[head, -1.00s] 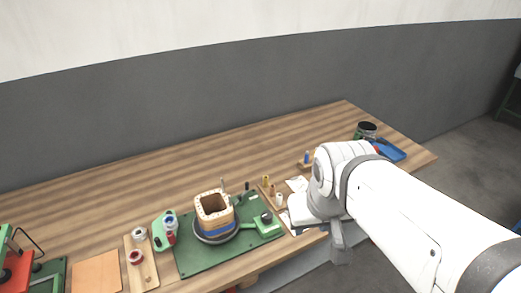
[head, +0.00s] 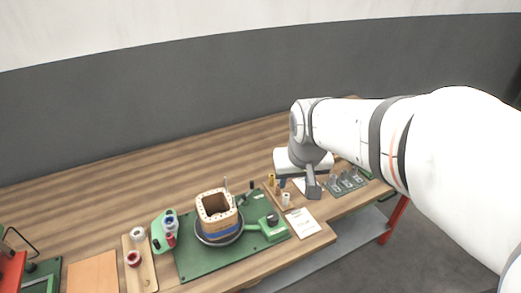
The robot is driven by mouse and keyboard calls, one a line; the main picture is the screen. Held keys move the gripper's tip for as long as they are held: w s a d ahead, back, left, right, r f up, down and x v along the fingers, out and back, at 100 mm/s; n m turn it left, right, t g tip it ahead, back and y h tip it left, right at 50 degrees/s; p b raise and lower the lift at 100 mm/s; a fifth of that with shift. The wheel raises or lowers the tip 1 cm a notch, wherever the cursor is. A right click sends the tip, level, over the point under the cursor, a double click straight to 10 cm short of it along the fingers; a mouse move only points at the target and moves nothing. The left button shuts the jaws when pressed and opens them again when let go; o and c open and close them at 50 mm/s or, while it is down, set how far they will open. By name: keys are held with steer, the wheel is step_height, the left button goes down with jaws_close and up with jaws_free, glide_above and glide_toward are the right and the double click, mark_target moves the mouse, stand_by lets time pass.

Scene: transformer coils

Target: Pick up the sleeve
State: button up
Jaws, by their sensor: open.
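Small upright sleeve-like pieces stand on a wooden holder right of the green winding fixture: a yellow one (head: 271,179), a blue one (head: 282,183) and a white one (head: 286,199). I cannot tell which of them is the task's sleeve. My gripper (head: 313,194) is open, seen side-on and pointing down, just right of the white piece and apart from it. Nothing shows in its jaws. My arm hides part of the bench behind it.
A square wooden coil former (head: 216,207) stands on the green fixture plate (head: 194,263). A white card (head: 303,222) lies in front of the gripper. A grey tray (head: 345,184) with small parts is at the right. The back left of the bench is clear.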

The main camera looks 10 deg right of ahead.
steer(key=w+f+b, duration=0.3)
steer(key=w+f, duration=0.5)
steer(key=w, duration=0.4)
steer(key=b, duration=0.2)
glide_above(272, 178)
steer(key=s, duration=0.3)
step_height(272, 178, down, 13)
steer(key=shift+w+a+f+t, duration=0.15)
steer(key=shift+w+f, duration=0.2)
steer(key=shift+f, duration=0.1)
steer(key=shift+w+a+f+t, duration=0.15)
steer(key=shift+w+f, duration=0.15)
steer(key=shift+f, duration=0.15)
steer(key=shift+w+d+p+x, duration=0.2)
steer(key=shift+p+x, duration=0.25)
steer(key=shift+x, duration=0.9)
steer(key=shift+w+d+p+x, duration=0.15)
steer(key=shift+p+x, duration=0.3)
steer(key=shift+x, duration=0.9)
steer(key=shift+r, duration=0.15)
steer(key=shift+c, duration=0.6)
jaws_close()
